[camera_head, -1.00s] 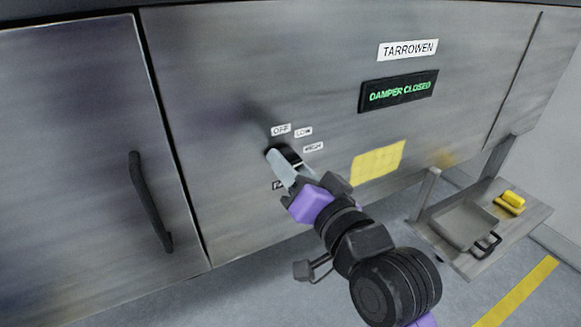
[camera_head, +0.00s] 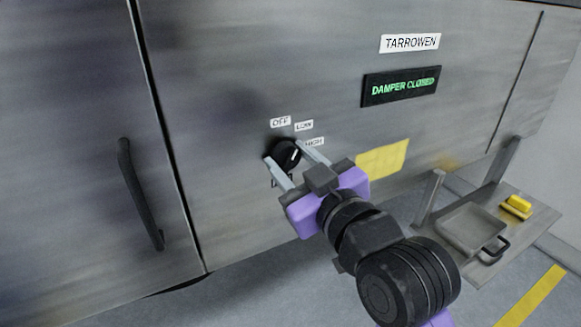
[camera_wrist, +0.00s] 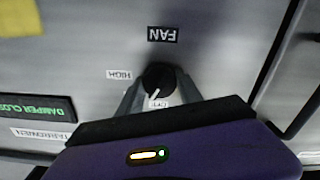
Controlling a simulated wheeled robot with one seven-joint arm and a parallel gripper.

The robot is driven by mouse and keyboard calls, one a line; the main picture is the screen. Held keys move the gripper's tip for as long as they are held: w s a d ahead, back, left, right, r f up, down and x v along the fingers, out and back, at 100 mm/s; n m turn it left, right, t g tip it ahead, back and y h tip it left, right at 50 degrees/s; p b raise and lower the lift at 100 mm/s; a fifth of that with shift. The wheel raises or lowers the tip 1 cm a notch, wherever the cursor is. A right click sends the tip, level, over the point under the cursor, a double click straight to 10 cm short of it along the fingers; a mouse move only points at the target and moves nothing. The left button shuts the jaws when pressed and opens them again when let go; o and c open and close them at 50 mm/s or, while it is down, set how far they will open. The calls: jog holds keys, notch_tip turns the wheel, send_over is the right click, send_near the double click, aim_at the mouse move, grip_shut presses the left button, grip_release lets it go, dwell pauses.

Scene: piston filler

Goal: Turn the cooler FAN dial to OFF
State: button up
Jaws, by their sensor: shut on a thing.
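The FAN dial (camera_head: 284,154), a round black knob with a white pointer line, is on the grey steel panel. In the wrist view the dial (camera_wrist: 158,76) appears upside down, and its pointer points down and slightly left, near a partly covered label. In the head view the pointer is tilted up and right, roughly towards LOW (camera_head: 304,126). OFF (camera_head: 281,121) is at the upper left and HIGH (camera_head: 314,141) at the right. My gripper (camera_head: 287,156) is shut on the dial, one pale finger on each side. The FAN label (camera_wrist: 163,34) is clear in the wrist view.
A display (camera_head: 401,86) reads DAMPER CLOSED below a TARROWEN plate (camera_head: 410,42). A yellow note (camera_head: 383,158) is right of the dial. A black door handle (camera_head: 139,195) stands out at the left. A low shelf (camera_head: 517,238) with a pan (camera_head: 470,227) is at the lower right.

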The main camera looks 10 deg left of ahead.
jog(key=n+b, duration=0.2)
jog(key=n, duration=0.3)
jog(key=shift+b, duration=0.35)
jog(key=shift+n, duration=0.4)
jog(key=o, duration=1.4)
jog(key=shift+c, duration=0.2)
jog(key=b+v, duration=0.1)
jog(key=v, duration=0.6)
jog(key=shift+s+d, duration=0.25)
jog(key=shift+s, duration=0.1)
